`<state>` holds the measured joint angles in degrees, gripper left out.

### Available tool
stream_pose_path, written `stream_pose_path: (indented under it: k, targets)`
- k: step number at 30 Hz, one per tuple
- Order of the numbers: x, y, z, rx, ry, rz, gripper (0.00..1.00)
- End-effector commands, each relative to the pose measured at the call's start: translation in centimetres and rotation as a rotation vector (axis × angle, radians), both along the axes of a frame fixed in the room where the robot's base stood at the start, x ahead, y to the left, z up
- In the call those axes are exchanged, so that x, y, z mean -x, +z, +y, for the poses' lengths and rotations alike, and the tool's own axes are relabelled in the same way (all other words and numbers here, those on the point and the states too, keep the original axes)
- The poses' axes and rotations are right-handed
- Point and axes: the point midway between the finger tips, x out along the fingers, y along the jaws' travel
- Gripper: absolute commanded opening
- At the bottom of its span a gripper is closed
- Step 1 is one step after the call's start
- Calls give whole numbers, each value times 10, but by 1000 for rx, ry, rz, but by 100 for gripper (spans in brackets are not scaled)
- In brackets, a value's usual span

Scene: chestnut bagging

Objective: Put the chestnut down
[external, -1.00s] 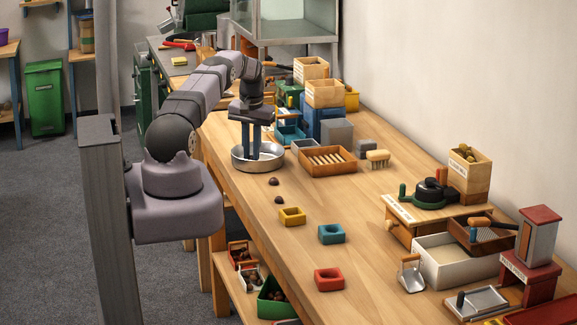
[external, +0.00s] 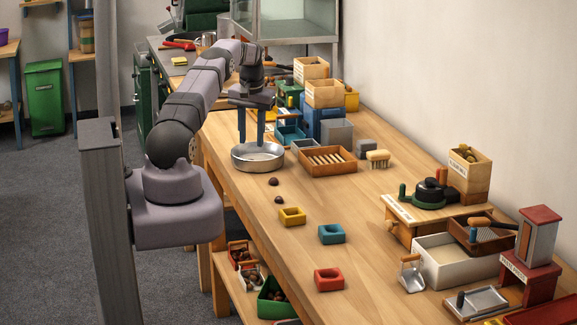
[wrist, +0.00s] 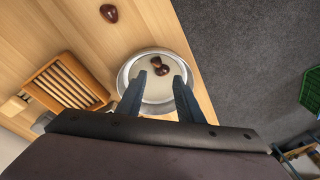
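A round silver metal pan (external: 258,163) stands on the bench near its left edge. In the wrist view two dark brown chestnuts (wrist: 162,71) lie close together on the floor of the pan (wrist: 130,72). The pan's near rim seems to hide them in the external view. My gripper (external: 252,143) is above the pan, pointing down, with its two blue fingers spread wide. In the wrist view my gripper (wrist: 159,78) is open with nothing held between the fingers; the chestnuts show beyond the tips.
Two loose chestnuts (external: 273,182) lie on the bench in front of the pan. A slatted wooden tray (external: 328,162) is just right of the pan. Yellow (external: 292,217), teal (external: 331,234) and red (external: 329,279) holders stand nearer the camera. Bare wood lies between them.

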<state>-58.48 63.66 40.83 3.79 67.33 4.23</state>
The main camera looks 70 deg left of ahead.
Motion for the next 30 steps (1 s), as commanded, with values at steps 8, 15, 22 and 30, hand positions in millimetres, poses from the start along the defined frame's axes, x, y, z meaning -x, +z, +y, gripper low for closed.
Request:
stream_pose_path:
  k: [8, 15, 22, 30]
  targets:
    - [0, 47, -7, -3, 0, -2, 34]
    - [1, 68, -11, -1, -1, 0, 34]
    - [1, 71, -11, 0, -1, 0, 34]
    - [-20, 75, -35, 8, -49, 0, 34]
